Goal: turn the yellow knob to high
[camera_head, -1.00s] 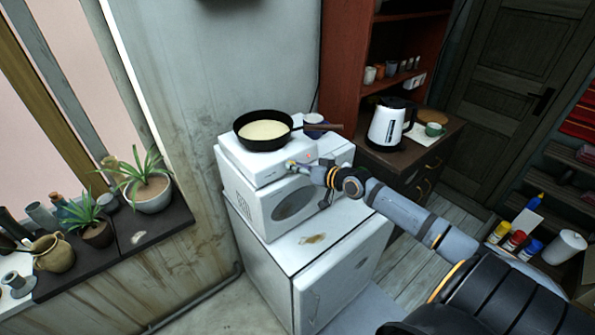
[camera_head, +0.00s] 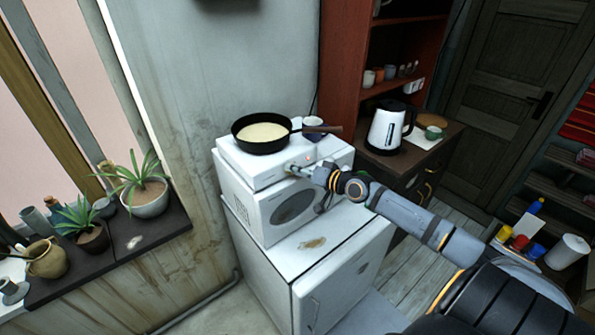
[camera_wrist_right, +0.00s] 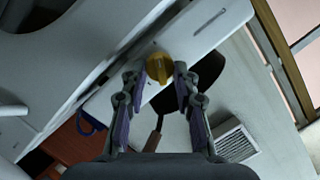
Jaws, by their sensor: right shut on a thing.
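The yellow knob (camera_wrist_right: 158,67) sits on the front of a white hot plate (camera_head: 266,171) and shows between my fingers in the right wrist view. My right gripper (camera_wrist_right: 157,73) is shut on the knob, one finger on each side. In the head view my right gripper (camera_head: 299,170) is at the front face of the hot plate and covers most of the knob. The knob's marks and exact setting cannot be read. My left gripper is not in view.
A black pan (camera_head: 262,145) with pale contents stands on the hot plate, beside a mug (camera_head: 311,129). The hot plate rests on a white microwave (camera_head: 259,211), above a white cabinet (camera_head: 277,276). A kettle (camera_head: 385,130) stands right; potted plants (camera_head: 144,197) stand left.

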